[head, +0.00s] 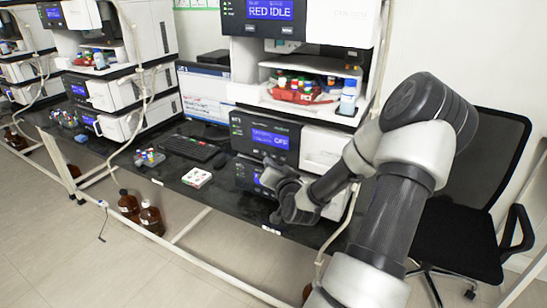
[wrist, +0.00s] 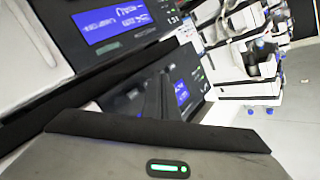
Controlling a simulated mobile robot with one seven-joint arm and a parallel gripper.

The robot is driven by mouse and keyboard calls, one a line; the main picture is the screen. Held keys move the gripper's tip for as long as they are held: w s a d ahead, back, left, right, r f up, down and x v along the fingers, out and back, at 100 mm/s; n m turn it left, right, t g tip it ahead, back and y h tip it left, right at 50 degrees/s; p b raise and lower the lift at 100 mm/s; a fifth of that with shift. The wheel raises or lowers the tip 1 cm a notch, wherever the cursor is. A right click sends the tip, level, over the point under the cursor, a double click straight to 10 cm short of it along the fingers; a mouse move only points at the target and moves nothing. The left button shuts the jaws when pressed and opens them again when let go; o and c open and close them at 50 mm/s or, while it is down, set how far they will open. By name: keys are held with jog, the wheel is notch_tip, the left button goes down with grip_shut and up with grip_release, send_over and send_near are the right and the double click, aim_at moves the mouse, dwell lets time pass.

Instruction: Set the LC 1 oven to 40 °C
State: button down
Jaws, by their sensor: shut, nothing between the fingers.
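The near instrument stack stands at the right of the bench in the head view. Its middle module has a blue display (head: 270,138) that seems to read OFF; the smaller text is unreadable. A lower module below it has another blue display (head: 258,178), partly hidden by my gripper (head: 274,183). My gripper is shut and empty, close in front of the lower module; contact cannot be told. In the wrist view a blue display (wrist: 112,23) shows tilted and blurred at the upper left, and another (wrist: 182,93) shows beyond the dark fingers. I cannot tell which module is the LC 1 oven.
The top module's display (head: 270,10) reads RED IDLE. An open tray (head: 300,101) with bottles sits above the middle module. A black chair (head: 465,205) stands at right.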

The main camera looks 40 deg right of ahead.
jog(key=shift+d, duration=0.2)
jog(key=shift+w+d, duration=0.15)
jog(key=shift+d, duration=0.05)
jog(key=shift+w+d, duration=0.15)
jog(key=shift+d, duration=0.25)
dwell(0.9)
jog(key=shift+a, duration=0.1)
jog(key=shift+s+a+b, duration=0.35)
jog(key=shift+a, duration=0.35)
jog(key=shift+d, duration=0.1)
dwell(0.4)
jog(key=shift+w+d, duration=0.2)
jog(key=shift+d, duration=0.1)
